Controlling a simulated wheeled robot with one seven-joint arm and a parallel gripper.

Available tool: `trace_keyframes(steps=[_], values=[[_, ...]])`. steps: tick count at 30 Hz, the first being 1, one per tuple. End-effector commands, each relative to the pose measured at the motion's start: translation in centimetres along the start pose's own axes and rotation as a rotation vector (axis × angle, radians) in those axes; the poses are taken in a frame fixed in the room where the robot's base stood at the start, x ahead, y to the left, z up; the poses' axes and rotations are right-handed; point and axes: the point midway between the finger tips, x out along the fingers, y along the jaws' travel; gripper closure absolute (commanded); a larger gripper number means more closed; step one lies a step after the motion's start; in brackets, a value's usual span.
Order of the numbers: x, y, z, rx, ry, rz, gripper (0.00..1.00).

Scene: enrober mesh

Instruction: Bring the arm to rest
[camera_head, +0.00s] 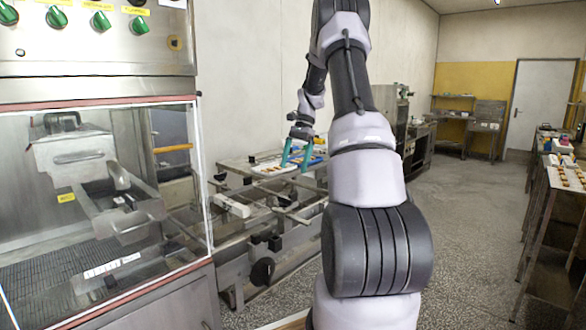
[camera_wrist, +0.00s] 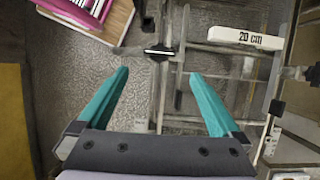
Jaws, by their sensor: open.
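My arm rises in front of the head camera and bends away, with my gripper (camera_head: 297,156) hanging at its far end. My gripper's two teal fingers stand wide apart with nothing between them. In the wrist view my gripper (camera_wrist: 160,88) is open above the speckled floor and a metal frame. In the head view the fingers overlap a tray of small pieces (camera_head: 272,168) on the conveyor frame; I cannot tell the distance between them.
An enrober machine with a clear guard (camera_head: 150,150) and green knobs stands at the left. A white block marked "20 CM" (camera_wrist: 246,38) lies on the metal frame. A side table (camera_head: 566,180) with trays stands at the right. The floor (camera_head: 465,215) between is clear.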

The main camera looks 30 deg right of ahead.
Motion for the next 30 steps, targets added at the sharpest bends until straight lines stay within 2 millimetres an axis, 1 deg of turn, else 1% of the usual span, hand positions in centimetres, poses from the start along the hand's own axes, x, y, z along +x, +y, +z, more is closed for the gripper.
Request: trace_keyframes(steps=[10,12,14,17,20,21,23,24,26,27,29,30], values=[[0.0,0.0,0.1,0.0,0.0,-0.001,0.0],[-0.3,0.0,0.5,-0.01,0.007,-0.004,0.0],[-0.9,0.1,1.5,-0.03,0.022,-0.012,0.0],[-2.5,0.5,4.5,-0.092,0.067,-0.033,0.0],[-4.5,1.5,8.6,-0.182,0.133,-0.065,0.0],[-5.1,2.0,10.3,-0.221,0.16,-0.079,0.0],[-6.0,2.9,12.8,-0.277,0.2,-0.1,0.0],[-6.5,3.6,14.3,-0.315,0.227,-0.114,0.0],[-7.0,4.7,16.7,-0.371,0.266,-0.136,0.0],[-7.3,5.5,18.1,-0.408,0.293,-0.152,0.0],[-7.6,6.8,20.3,-0.462,0.332,-0.174,0.0],[-7.8,7.7,21.6,-0.5,0.359,-0.19,0.0]])
